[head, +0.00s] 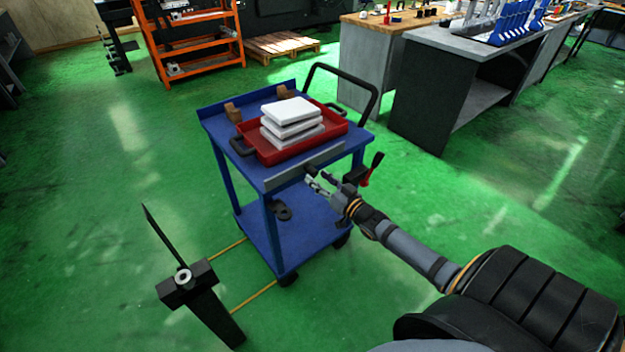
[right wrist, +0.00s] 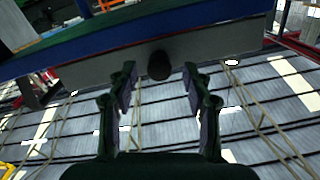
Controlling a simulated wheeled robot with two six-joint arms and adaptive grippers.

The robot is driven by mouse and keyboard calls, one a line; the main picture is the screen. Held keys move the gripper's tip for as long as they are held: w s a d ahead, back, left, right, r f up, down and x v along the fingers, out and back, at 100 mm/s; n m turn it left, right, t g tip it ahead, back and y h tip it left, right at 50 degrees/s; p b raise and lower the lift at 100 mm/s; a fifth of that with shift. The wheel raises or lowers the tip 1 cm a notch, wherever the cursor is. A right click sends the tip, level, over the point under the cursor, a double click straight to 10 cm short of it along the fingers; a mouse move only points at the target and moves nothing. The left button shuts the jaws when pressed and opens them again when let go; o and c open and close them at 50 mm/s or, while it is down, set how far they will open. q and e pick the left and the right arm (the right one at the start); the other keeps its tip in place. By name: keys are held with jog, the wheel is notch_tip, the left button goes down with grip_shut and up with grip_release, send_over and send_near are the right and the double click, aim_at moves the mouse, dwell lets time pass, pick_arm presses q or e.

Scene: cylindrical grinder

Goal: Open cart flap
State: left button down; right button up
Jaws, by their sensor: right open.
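The blue cart (head: 262,231) stands in the middle of the head view. Its grey flap (head: 304,167) is a long strip along the near edge of the top shelf. In the right wrist view the flap (right wrist: 215,50) runs across the upper part, with a dark round knob (right wrist: 159,65) on it. My right gripper (head: 320,184) is just in front of the flap, near its right part. In the right wrist view its two fingers (right wrist: 161,90) are spread, with the knob ahead between the tips. I see no contact. My left gripper is not in view.
A red tray (head: 333,131) with stacked white blocks (head: 291,108) sits on the cart top. Workbenches (head: 440,75) are at the back right, an orange shelf (head: 195,48) at the back left.

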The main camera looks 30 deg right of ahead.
aim_at(315, 175)
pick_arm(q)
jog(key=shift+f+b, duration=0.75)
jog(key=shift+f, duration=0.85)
pick_arm(e)
jog(key=shift+w+a, duration=0.15)
jog(key=shift+w, duration=1.65)
grip_shut()
